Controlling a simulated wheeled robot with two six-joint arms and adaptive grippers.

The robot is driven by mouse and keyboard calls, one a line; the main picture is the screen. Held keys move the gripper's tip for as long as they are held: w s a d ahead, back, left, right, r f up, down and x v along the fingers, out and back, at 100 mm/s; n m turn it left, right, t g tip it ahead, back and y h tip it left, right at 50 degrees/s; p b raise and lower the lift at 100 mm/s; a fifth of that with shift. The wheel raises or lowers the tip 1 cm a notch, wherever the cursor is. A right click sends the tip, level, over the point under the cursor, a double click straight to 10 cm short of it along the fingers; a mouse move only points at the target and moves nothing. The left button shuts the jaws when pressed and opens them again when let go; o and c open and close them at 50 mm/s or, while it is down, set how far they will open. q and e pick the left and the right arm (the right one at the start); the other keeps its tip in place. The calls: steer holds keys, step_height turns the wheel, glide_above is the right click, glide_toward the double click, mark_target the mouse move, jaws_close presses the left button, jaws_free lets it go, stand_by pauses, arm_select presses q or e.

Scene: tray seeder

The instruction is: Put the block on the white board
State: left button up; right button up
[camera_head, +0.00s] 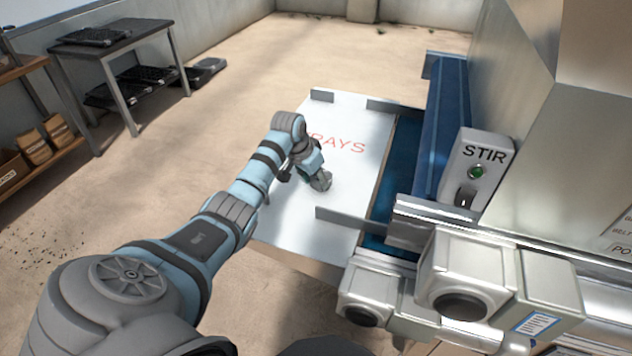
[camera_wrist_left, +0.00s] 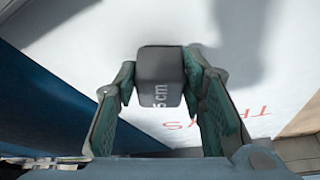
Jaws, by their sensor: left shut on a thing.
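The block (camera_wrist_left: 161,77) is dark grey, with "5 cm" in pale print on one face. In the left wrist view it sits between the two fingers of my left gripper (camera_head: 305,178), which is shut on it. The white board carries red "TRAYS" lettering, partly hidden by my left arm. It also lies behind the block in the left wrist view (camera_wrist_left: 270,65). I cannot tell whether the block touches the board. My right gripper is not in view.
Grey metal guides (camera_head: 350,222) stand along the board's edges. A blue machine part (camera_head: 440,125) and a STIR control box (camera_head: 476,165) are to the right. A table with black trays (camera_head: 115,40) stands far left. The board around the gripper is clear.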

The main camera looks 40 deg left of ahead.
arm_select(q)
steer(key=shift+f, duration=0.3)
steer(key=o, duration=1.2)
steer(key=p+v, duration=0.3)
steer(key=v, duration=0.9)
steer(key=shift+r, duration=0.1)
